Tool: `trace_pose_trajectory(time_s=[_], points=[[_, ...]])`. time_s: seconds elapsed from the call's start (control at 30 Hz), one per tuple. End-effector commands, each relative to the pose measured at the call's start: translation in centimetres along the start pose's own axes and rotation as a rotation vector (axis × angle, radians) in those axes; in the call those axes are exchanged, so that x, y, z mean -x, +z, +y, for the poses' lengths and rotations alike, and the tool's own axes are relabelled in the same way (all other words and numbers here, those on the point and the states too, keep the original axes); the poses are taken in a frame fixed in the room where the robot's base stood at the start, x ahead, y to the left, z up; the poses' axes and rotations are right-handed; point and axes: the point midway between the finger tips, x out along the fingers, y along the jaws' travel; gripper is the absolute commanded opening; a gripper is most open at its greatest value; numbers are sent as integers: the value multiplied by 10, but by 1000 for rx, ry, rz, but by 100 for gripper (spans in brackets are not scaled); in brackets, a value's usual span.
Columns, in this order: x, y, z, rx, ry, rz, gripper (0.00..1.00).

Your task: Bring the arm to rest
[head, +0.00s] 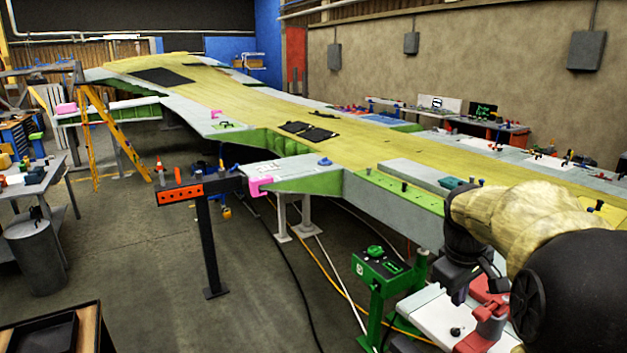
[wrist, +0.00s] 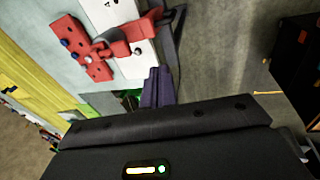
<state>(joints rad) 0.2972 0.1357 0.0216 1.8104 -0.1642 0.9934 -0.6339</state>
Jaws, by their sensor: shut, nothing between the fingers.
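My arm comes in at the right of the head view, with a cream padded cover and a black joint. In the wrist view my gripper (wrist: 158,88) shows as two dark fingers side by side, shut and empty. The broad black housing below them fills the lower part of that view. The fingertips point toward a red clamp (wrist: 125,48) on a white plate, and no contact shows. In the head view my wrist partly hides the bench, and the fingers cannot be made out clearly.
A red clamp (head: 490,318) stands on a white-topped bench close to my arm. The long yellow-green wing (head: 230,97) runs behind it. Cables cross the floor; the floor at left centre is open.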

Motion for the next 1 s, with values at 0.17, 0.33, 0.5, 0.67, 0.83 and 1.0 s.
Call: trace_pose_trajectory(time_s=[0.17,0.33,0.5,0.67,0.83,1.0], points=[[-38,1,-70,-110,-52,48,0],[-68,15,-134,-239,-103,82,0],[-90,41,-189,-369,-147,101,0],[-100,59,-213,-444,-166,107,0],[-101,60,-215,-457,-168,109,0],[-101,60,-215,-455,-168,108,0]])
